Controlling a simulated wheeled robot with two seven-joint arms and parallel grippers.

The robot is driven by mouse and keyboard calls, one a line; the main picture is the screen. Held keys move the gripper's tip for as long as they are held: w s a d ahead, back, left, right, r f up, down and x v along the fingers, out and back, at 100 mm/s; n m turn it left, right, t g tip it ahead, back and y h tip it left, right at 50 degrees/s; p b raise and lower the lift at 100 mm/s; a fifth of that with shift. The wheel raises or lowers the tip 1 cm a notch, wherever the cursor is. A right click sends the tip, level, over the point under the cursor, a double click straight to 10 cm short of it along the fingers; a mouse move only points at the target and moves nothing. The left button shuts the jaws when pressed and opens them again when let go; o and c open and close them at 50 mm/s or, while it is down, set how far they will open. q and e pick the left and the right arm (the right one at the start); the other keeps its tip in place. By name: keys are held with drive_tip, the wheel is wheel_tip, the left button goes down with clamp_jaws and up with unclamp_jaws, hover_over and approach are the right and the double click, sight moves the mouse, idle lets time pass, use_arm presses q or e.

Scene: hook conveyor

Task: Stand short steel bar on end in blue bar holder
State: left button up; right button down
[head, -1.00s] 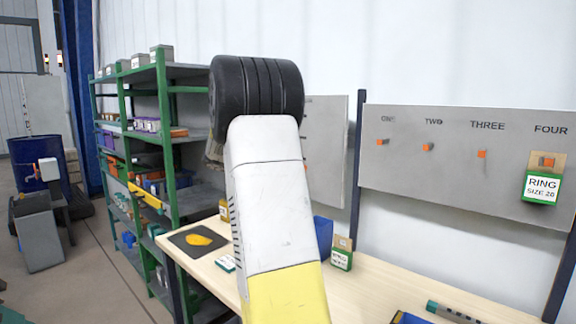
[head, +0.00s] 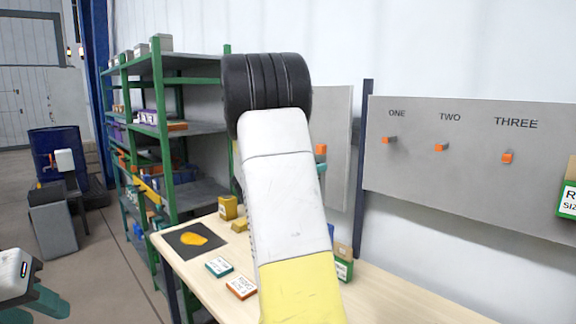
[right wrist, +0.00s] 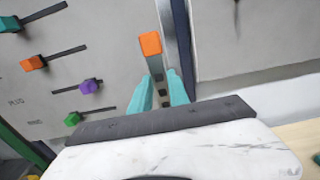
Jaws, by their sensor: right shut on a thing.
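My right arm fills the middle of the head view and hides most of my right gripper; a teal fingertip shows beside the arm (head: 322,168). In the right wrist view the right gripper (right wrist: 160,92) has its teal fingers closed around a narrow grey steel bar with an orange end (right wrist: 150,43). The orange end points away from the gripper. My left gripper (head: 38,306) is at the lower left of the head view, apart from everything, its teal fingers spread and empty. A blue object (head: 331,232) on the table is mostly behind my right arm; I cannot tell if it is the bar holder.
A wooden table (head: 400,306) carries a dark mat (head: 196,239) with a yellow piece, small labelled boxes and cards. A grey peg board (head: 450,180) stands behind it, with orange-tipped pegs. A green shelf (head: 168,120) stands at the left. The table's front right looks clear.

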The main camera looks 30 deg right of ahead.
wheel_tip(320, 180, down, 14)
idle(1.3)
drive_tip(key=c, duration=1.2)
unclamp_jaws()
drive_tip(key=shift+o, duration=0.2)
drive_tip(key=v, duration=0.8)
drive_tip(key=shift+d, duration=0.1)
